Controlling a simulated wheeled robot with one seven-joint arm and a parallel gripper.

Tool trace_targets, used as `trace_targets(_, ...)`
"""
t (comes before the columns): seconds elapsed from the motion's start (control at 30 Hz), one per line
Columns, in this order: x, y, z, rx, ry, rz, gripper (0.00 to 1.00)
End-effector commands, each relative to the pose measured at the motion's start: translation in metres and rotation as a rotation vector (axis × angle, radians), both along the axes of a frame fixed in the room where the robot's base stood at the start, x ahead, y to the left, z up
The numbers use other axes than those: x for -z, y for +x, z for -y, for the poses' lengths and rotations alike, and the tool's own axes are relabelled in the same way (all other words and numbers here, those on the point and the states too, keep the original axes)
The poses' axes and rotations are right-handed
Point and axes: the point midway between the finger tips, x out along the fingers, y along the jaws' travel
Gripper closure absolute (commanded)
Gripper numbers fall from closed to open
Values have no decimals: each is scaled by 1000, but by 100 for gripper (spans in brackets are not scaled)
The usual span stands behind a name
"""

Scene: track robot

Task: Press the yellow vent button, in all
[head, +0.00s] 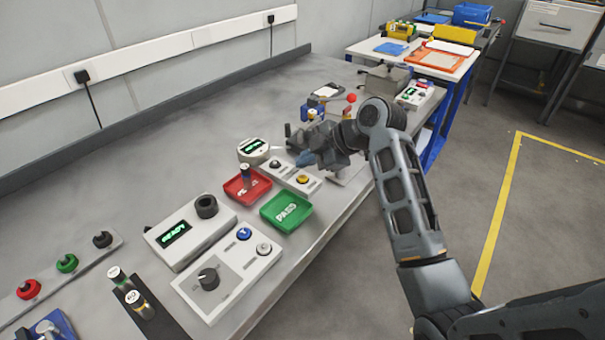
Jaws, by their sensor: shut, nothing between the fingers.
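The yellow button (302,178) sits on top of a small white box (313,188) on the grey bench, near the bench's front edge. Its top is in plain view in the head view, with nothing on it. My gripper (298,149) is shut and empty. It shows just behind the yellow button, pointing to the left, and seems to be above the bench. Its height over the button is hard to judge from this one view.
A green tray (286,211) and a red tray (247,186) holding a dark cylinder lie in front and left. A white READY box (190,233) and a knob panel (226,281) are nearer. A red-topped item (351,98) stands beyond my gripper.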

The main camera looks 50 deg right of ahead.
Motion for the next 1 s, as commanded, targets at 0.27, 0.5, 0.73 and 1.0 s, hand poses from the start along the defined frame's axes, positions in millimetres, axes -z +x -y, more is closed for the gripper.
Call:
trace_targets(0.27,-30,0,0,1,-1,2,100)
trace_targets(0.5,-35,0,0,1,0,1,100)
trace_targets(0.73,-34,0,0,1,0,1,100)
trace_targets(1.0,-34,0,0,1,0,1,100)
